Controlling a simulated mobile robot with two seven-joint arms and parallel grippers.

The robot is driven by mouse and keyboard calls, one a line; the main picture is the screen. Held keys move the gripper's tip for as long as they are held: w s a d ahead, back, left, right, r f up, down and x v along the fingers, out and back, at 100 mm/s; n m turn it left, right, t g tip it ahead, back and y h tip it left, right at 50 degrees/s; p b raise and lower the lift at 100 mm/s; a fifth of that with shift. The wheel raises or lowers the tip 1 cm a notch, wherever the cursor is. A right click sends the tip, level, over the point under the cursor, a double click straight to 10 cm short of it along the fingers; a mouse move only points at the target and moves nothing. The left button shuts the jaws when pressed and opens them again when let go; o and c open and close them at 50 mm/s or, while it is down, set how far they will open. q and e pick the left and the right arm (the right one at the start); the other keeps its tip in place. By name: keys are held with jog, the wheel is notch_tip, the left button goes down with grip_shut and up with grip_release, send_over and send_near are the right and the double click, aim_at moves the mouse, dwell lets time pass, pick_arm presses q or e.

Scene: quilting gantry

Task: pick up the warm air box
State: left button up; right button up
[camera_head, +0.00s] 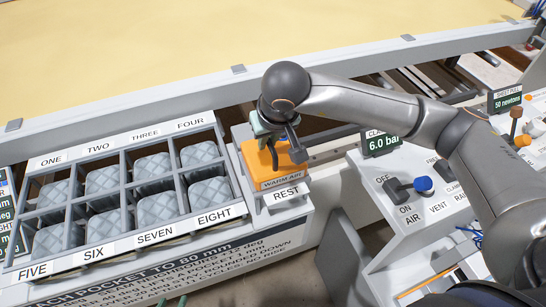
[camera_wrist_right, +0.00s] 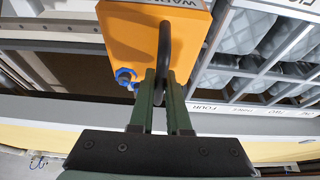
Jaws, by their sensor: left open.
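The warm air box (camera_head: 280,172) is orange, with a "WARM AIR" label and a dark loop handle on top. It sits in its grey bay above the REST label (camera_head: 287,193). My right gripper (camera_head: 268,140) is over the box from above. In the right wrist view, the fingers of this gripper (camera_wrist_right: 161,85) are closed around the black handle (camera_wrist_right: 164,45) of the orange box (camera_wrist_right: 125,35). Only the green fingertips of my left gripper (camera_head: 171,301) show at the bottom edge, apart and empty.
A rack (camera_head: 124,190) of numbered pockets with grey quilted pads stands left of the box. A control panel (camera_head: 415,190) with levers and knobs is to the right. A rail (camera_head: 240,80) and yellow cloth (camera_head: 200,35) lie behind. A blue fitting (camera_wrist_right: 125,75) is on the box side.

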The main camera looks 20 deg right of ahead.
grip_shut()
jog(key=shift+r, duration=0.15)
dwell(0.9)
jog(key=shift+r, duration=0.5)
jog(key=r, duration=0.2)
jog(key=shift+s+a+r+b, duration=0.2)
jog(key=shift+r+b, duration=0.1)
jog(key=shift+r, duration=0.05)
jog(key=s+a+r+b, duration=0.2)
jog(key=s+a+r, duration=0.2)
jog(key=s+r, duration=0.5)
jog(key=s, duration=0.3)
jog(key=shift+s+a, duration=0.35)
jog(key=shift+a, duration=0.05)
